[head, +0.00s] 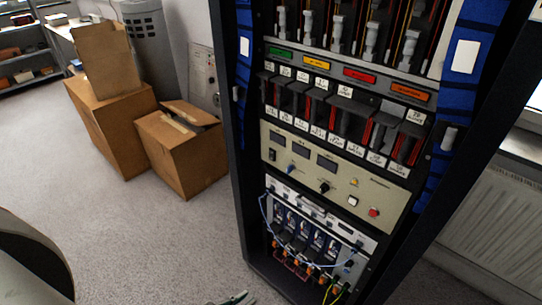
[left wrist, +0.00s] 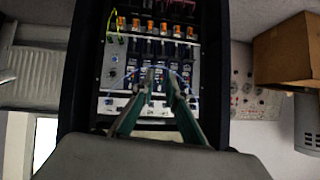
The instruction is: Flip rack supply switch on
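A dark equipment rack (head: 228,150) stands in the middle of the head view. Its beige supply panel (head: 335,180) carries small displays, a black rocker switch (head: 272,154) at its left end, knobs and a red button (head: 374,212). I cannot tell the rocker's position. Below it sits a white-edged module (head: 318,220) with several blue units and orange connectors; it also shows inverted in the left wrist view (left wrist: 112,75). My left gripper (head: 238,299) just enters at the bottom edge of the head view. In the left wrist view its two greenish fingers (left wrist: 161,76) are apart, with nothing between them, pointing toward the rack front.
Cardboard boxes (head: 110,125) stand on the carpet left of the rack, with a grey cylinder (head: 148,35) behind. A radiator (head: 500,225) is at the right. Loose wires hang at the module's front. Carpet (head: 120,230) in front of the boxes is clear.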

